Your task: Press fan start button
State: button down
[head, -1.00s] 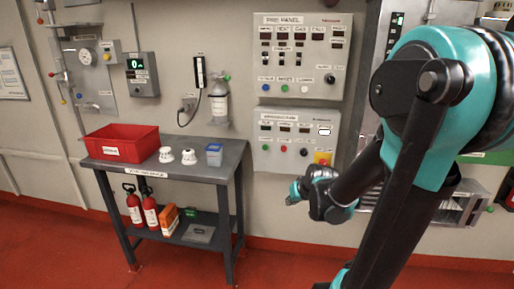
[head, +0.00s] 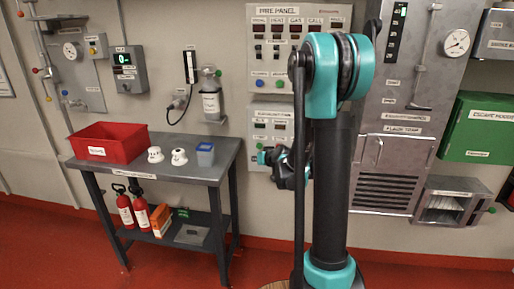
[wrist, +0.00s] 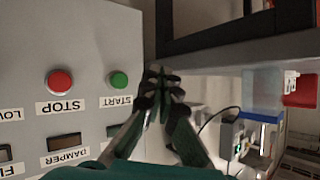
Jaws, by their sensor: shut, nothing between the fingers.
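The green START button (wrist: 119,80) is on the face of the lower grey wall panel (head: 285,108), beside the red STOP button (wrist: 60,82). The labels look upside down in the wrist view. My gripper (wrist: 162,72) is shut and empty, its tips together just beside the START button in the wrist view. The gap in depth to the panel is hard to tell. In the head view my gripper (head: 266,158) is at the panel's lower left, and my arm hides the panel's right part.
A grey table (head: 130,172) with a red bin (head: 108,152), white round devices and a blue container (head: 205,155) stands left of the panel. A fire panel (head: 270,14) hangs above. A metal cabinet (head: 415,110) and a green box (head: 480,128) are to the right.

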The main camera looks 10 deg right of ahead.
aim_at(258, 148)
jog(key=shift+w+d, duration=0.45)
jog(key=shift+w, duration=0.95)
jog(key=shift+w+d, duration=0.5)
jog(key=shift+w, duration=0.85)
jog(key=shift+w+d, duration=0.45)
jog(key=shift+w, duration=0.95)
jog(key=shift+w, duration=0.1)
jog(key=shift+w+d, duration=0.1)
jog(key=shift+w, duration=0.2)
jog(key=shift+w+d, duration=0.25)
jog(key=shift+w, duration=0.45)
jog(key=shift+s, duration=0.1)
jog(key=shift+s+a, duration=0.2)
jog(key=shift+s, duration=0.3)
jog(key=shift+s+a, duration=0.2)
jog(key=shift+s, duration=0.3)
jog(key=shift+s+a, duration=0.25)
jog(key=shift+s, duration=0.55)
jog(key=shift+s+a, duration=0.25)
jog(key=shift+s, duration=0.55)
jog(key=shift+s+a, duration=0.25)
jog(key=shift+s, duration=0.55)
